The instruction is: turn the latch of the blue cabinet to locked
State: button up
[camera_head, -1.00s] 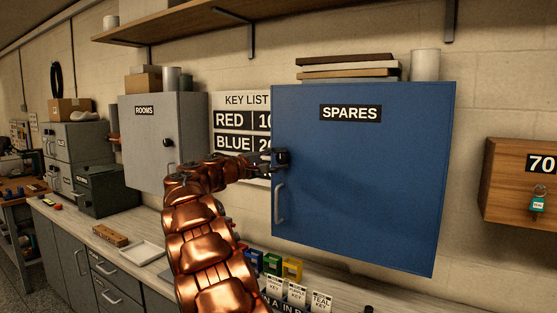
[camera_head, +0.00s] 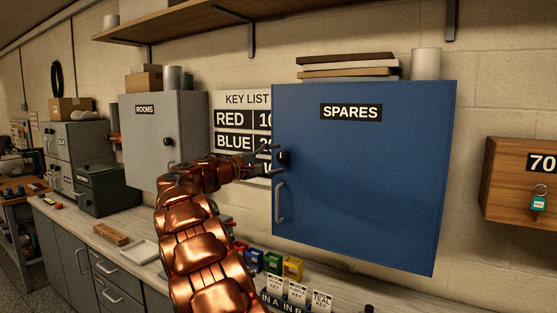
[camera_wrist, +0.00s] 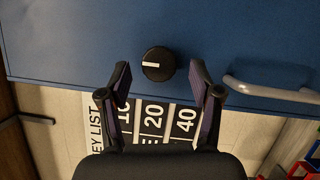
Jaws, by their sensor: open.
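The blue cabinet (camera_head: 365,190), labelled SPARES, hangs on the wall with its door shut. Its latch is a round black knob (camera_head: 285,157) at the door's left edge, above a grey handle (camera_head: 280,203). In the wrist view the knob (camera_wrist: 158,64) shows a white mark pointing to the picture's left, which is upward on the door judging by the sign's lettering. My gripper (camera_wrist: 160,77) is open and empty. Its fingers stand on either side of the knob in the wrist view, with gaps. In the head view my gripper (camera_head: 268,161) is just left of the knob.
A KEY LIST sign (camera_head: 240,120) is on the wall behind my gripper. A grey ROOMS cabinet (camera_head: 165,140) hangs to the left. Below are a counter with a white tray (camera_head: 146,252) and coloured key holders (camera_head: 293,268). A wooden box (camera_head: 520,190) hangs at right.

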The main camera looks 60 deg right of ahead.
jog(key=v, duration=1)
jog(key=shift+a, duration=0.15)
jog(key=s+a+f+n+t+y+p, duration=0.1)
jog(key=s+a+f+t+y+p, duration=0.1)
jog(key=s+a+f+y, duration=0.5)
jog(key=s+a+f+t+y+p, duration=0.2)
jog(key=s+a+f+y, duration=0.1)
jog(key=s+a+f, duration=0.8)
jog(key=s+a+f+y+p, duration=0.1)
jog(key=s+a+f+y, duration=0.1)
jog(key=a, duration=0.7)
jog(key=s+a+f+y, duration=0.3)
jog(key=s+a, duration=0.3)
jog(key=a, duration=0.3)
jog(key=s+a+f+n+y+p, duration=0.1)
jog(key=s+a+f, duration=0.3)
jog(key=a, duration=0.5)
jog(key=shift+s+a+f+t+y+p, duration=0.2)
jog(key=shift+s+f+t+y+p, duration=0.15)
jog(key=shift+y, duration=0.45)
